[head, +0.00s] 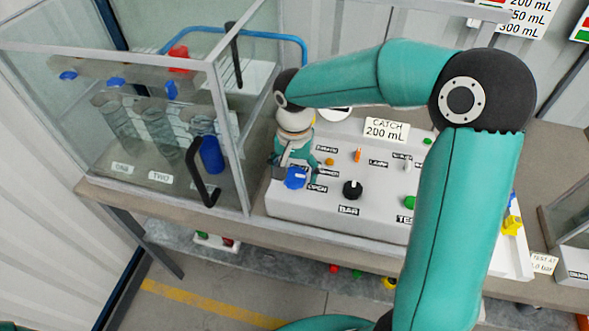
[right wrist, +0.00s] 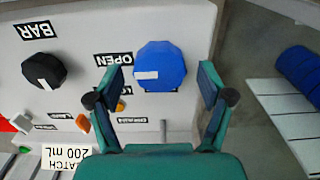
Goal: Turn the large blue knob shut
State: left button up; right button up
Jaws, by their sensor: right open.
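The large blue knob (head: 295,178) is on the sloped white control panel (head: 300,207), near its left end. In the right wrist view the blue knob (right wrist: 160,64) shows a white mark on its face, pointing left towards the OPEN label (right wrist: 113,60). My right gripper (head: 294,169) is at the knob. In the right wrist view the fingers of the right gripper (right wrist: 160,80) are open, one on each side of the knob, with a gap on both sides. I cannot tell how far the fingertips are above the panel. My left gripper is not in view.
A black BAR knob (head: 352,190) sits right of the blue knob. Small switches and an orange lever (head: 357,155) are behind it. A glass case (head: 238,125) with a black handle (head: 205,185) stands close on the left. A CATCH 200 mL sign (head: 387,130) stands behind.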

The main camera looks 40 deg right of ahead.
jog(key=shift+f, duration=0.1)
jog(key=c, duration=1.2)
jog(key=shift+o, duration=0.2)
jog(key=shift+n, duration=0.5)
jog(key=n+b, duration=0.1)
jog(key=n, duration=0.2)
jog(key=shift+n, duration=0.4)
jog(key=n, duration=1.3)
